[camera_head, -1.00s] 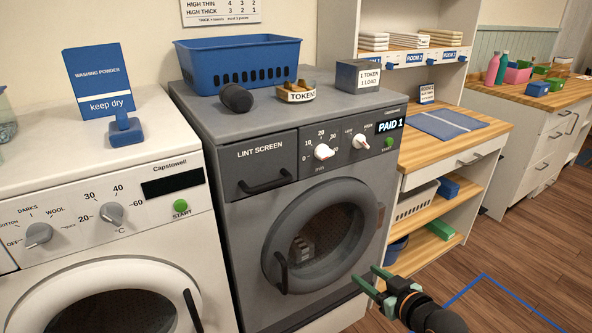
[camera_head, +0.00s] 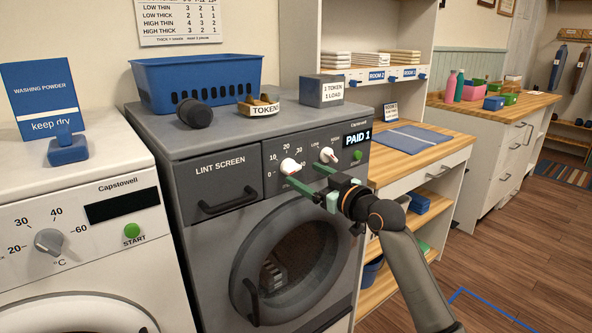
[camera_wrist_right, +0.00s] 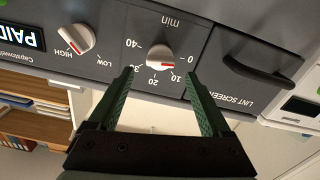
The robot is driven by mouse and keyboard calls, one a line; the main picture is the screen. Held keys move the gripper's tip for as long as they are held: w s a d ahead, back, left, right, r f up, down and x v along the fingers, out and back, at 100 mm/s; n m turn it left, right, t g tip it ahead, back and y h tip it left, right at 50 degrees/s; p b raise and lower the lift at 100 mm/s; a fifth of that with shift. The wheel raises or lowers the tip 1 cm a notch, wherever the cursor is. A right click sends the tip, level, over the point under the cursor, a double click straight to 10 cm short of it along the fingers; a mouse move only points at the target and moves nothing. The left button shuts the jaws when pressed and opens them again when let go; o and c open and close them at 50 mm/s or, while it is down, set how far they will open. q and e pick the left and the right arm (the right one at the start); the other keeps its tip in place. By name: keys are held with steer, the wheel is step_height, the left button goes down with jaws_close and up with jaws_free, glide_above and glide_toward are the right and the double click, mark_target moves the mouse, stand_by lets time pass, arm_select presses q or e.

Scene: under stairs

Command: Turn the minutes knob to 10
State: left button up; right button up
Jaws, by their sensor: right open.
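The minutes knob (camera_head: 290,166) is a white dial with a red mark on the grey dryer's front panel. In the right wrist view the knob (camera_wrist_right: 160,57) has numbers 0 to 40 around it; I cannot read its exact setting. My right gripper (camera_head: 305,175) is open in front of the panel, close to the knob. In the wrist view its green fingers (camera_wrist_right: 158,74) are spread to either side of the knob, with nothing between them. Contact cannot be told. My left gripper is not in view.
The heat knob (camera_head: 328,155) sits close beside the minutes knob, with the green start button (camera_head: 357,155) beyond. The lint screen handle (camera_head: 228,203) sticks out at left.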

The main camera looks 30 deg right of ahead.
mark_target(295, 169)
steer(key=shift+w+a, duration=0.2)
steer(key=shift+w, duration=2.05)
steer(key=c, duration=0.4)
jaws_close()
